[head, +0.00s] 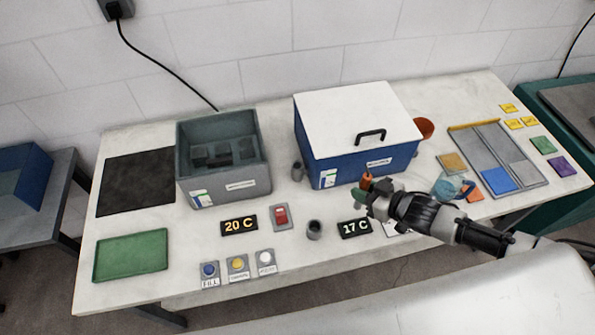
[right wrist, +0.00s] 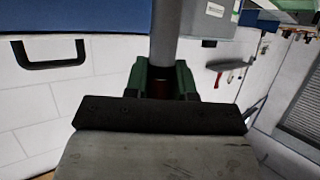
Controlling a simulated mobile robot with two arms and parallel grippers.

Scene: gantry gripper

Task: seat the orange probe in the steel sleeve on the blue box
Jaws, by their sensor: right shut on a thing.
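The blue box (head: 350,163) with a white lid and black handle stands at the back of the table; the handle also shows in the right wrist view (right wrist: 50,62). A small grey sleeve (head: 297,171) stands at the box's left end. My right gripper (head: 364,190) is in front of the box, right of the sleeve and apart from it. It is shut on the orange probe (head: 367,181), whose orange end shows above the green fingers. In the right wrist view, a grey shaft (right wrist: 165,35) extends from between the fingers. My left gripper is out of view.
A grey open box (head: 228,190) stands left of the blue box. A small grey cup (head: 314,230), a red switch (head: 281,216) and a 17 C display (head: 355,228) lie at the front. A sorting tray (head: 520,170) is at the right. A green tray (head: 131,255) is front left.

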